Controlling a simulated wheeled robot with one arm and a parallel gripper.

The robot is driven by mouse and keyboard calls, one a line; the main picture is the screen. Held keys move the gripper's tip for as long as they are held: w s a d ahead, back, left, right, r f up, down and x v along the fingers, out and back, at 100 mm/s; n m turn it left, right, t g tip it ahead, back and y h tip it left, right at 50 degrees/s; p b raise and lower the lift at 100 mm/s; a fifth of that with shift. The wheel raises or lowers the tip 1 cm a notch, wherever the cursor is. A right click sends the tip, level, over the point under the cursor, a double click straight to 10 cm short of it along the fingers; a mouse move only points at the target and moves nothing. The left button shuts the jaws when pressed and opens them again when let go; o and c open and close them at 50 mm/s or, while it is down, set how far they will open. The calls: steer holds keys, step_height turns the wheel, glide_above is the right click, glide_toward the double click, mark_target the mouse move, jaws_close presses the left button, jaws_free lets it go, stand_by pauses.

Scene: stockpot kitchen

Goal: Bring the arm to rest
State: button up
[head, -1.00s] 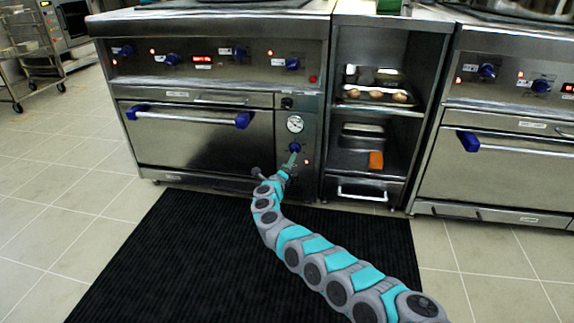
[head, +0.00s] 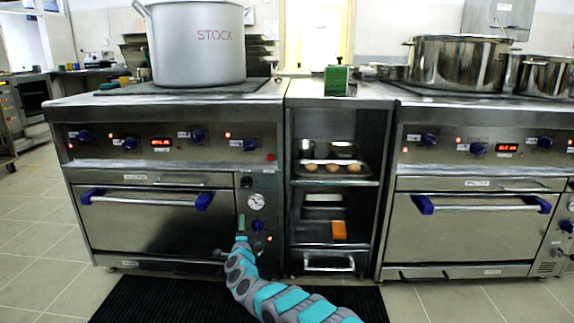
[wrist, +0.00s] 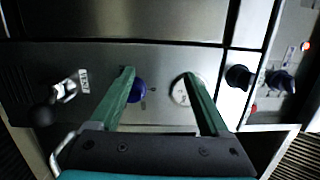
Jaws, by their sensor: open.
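My gripper (head: 241,223) is at the end of my teal and grey arm, in front of the left range's control panel. In the wrist view my gripper (wrist: 158,76) has its two green fingers apart, with nothing held between them. A blue knob (wrist: 137,91) shows beside the left finger, and a round dial (wrist: 180,91) is partly behind the right finger. In the head view the dial (head: 256,201) and the blue knob (head: 257,226) are just right of my gripper. I cannot tell how far the fingertips are from the panel.
The left range (head: 140,225) carries a large stockpot (head: 197,50). An open shelf unit (head: 292,200) holds a tray and an orange block (head: 339,230). The right range (head: 470,235) bears steel pots (head: 455,65). A black mat (head: 150,300) lies in front; tiled floor (head: 35,260) is free.

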steer(key=s+d+r+n+g+p, duration=0.1)
steer(key=d+r+n+g, duration=0.3)
steer(key=d, duration=0.3)
steer(key=d+r+n+g+p, duration=0.1)
steer(key=d+r+n, duration=0.4)
steer(key=d+n, duration=0.15)
steer(key=s+d+r+n+g+h+p, duration=0.15)
steer(key=s+d+r, duration=0.25)
steer(key=s+d, duration=0.45)
steer(key=s+d+r+g+h+p, duration=0.1)
steer(key=s+d+r+g+h, duration=0.2)
steer(key=s+d, duration=0.55)
steer(key=s+d+r+n+g+y+p, duration=0.1)
steer(key=s+g, duration=0.4)
steer(key=s, duration=2.3)
steer(key=s+d+r+n+g+y+p, duration=0.1)
steer(key=s+g, duration=0.4)
steer(key=s, duration=2.2)
steer(key=r+n+p, duration=0.1)
steer(key=n, duration=0.1)
steer(key=shift+s+d+n, duration=0.15)
steer(key=shift+s+n, duration=0.2)
steer(key=shift+n, duration=0.05)
steer(key=shift+g, duration=0.25)
